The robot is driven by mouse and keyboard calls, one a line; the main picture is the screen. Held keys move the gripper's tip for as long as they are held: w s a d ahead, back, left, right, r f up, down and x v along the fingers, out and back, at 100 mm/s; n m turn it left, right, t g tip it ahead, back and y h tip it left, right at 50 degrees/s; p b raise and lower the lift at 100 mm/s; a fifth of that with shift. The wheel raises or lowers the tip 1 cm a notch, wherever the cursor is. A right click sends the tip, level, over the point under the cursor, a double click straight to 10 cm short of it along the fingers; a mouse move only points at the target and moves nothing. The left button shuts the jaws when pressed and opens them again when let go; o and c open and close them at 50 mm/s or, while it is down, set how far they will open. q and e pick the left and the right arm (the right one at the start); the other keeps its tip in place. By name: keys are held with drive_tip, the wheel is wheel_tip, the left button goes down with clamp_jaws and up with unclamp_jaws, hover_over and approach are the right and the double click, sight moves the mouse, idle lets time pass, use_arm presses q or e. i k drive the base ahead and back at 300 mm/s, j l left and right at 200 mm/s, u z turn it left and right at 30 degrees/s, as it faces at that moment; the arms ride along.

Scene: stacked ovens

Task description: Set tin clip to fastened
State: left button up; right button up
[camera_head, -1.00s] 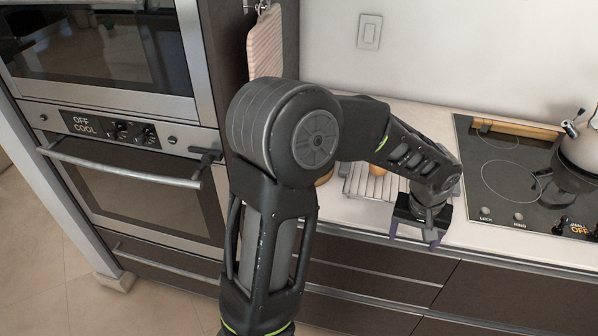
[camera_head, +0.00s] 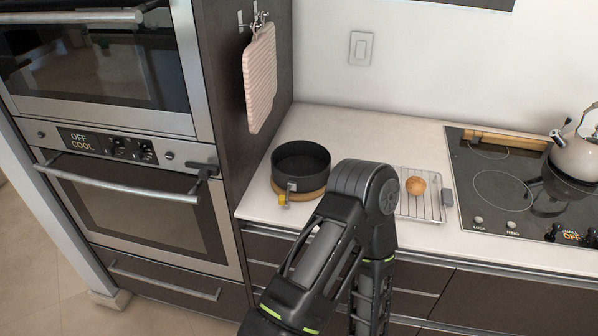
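A black round tin (camera_head: 301,160) stands on a round wooden board on the counter, left of my arm. On its front side is a small silver clip (camera_head: 291,187) with a yellow tab (camera_head: 283,199) hanging below it. The tab seems to stick out from the tin, but it is too small to tell how the clip sits. One of my arms rises from the bottom of the view, with its bent joint just right of the tin, and hides part of the counter's front edge. Neither gripper shows.
A wire rack (camera_head: 432,208) with a round brown item (camera_head: 416,186) lies right of the tin. Further right are the cooktop (camera_head: 483,215) and a kettle (camera_head: 577,157). A pink pad (camera_head: 261,78) hangs on the cabinet side, and stacked ovens (camera_head: 130,190) stand at left.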

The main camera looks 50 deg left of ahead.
sight(283, 200)
drive_tip(key=i+l+u, duration=0.1)
drive_tip(key=u, duration=1.75)
drive_tip(key=k+l, duration=0.05)
